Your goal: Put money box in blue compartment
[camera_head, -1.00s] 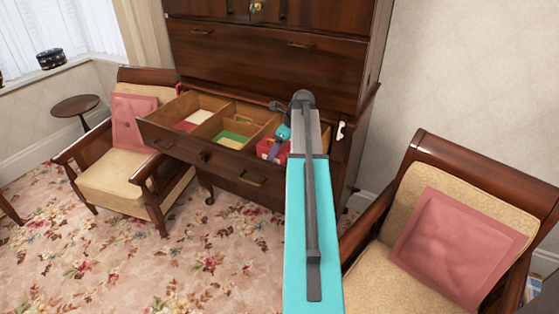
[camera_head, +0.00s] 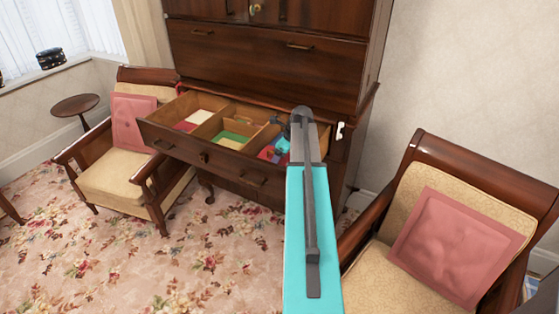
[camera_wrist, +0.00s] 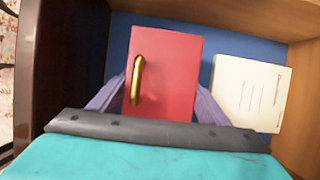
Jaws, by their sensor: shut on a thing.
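The red money box (camera_wrist: 172,72), with a gold handle on top, is between the purple fingers of my gripper (camera_wrist: 160,102) in the wrist view. My gripper is shut on it. The box is over or in the blue compartment (camera_wrist: 270,47), whose blue floor shows around it. I cannot tell whether it touches the floor. In the head view, a bit of the red box (camera_head: 266,153) shows at the right end of the open drawer, and my arm hides much of the blue compartment.
A white booklet (camera_wrist: 250,92) lies on the blue floor right of the box. Wooden walls bound the compartment. The drawer also has a green compartment (camera_head: 232,137) and a red one (camera_head: 187,126). Armchairs stand on both sides, one with a pink cushion (camera_head: 455,240) at right.

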